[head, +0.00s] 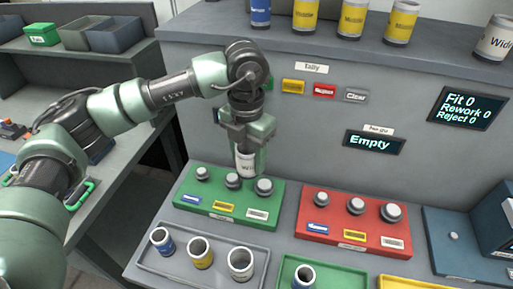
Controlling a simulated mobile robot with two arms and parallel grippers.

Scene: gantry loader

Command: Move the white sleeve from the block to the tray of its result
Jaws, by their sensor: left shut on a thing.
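My left gripper (246,145) is shut on a white sleeve (245,164) and holds it upright over the green block (181,210). The sleeve's lower end is near the block's middle and right pegs; I cannot tell whether it touches one. The green block has three grey pegs and blue, yellow and white labels. A green tray (285,268) at the front edge holds a sleeve (303,280) with a blue band, partly cut off. A yellow tray (420,283) is mostly cut off. My right gripper is not in view.
A red block (335,237) with three pegs stands right of the green one. A grey tray (190,273) holds blue, yellow and white sleeves. Cans line the shelf above. One display (370,143) reads "Empty"; another (466,108) shows zeros.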

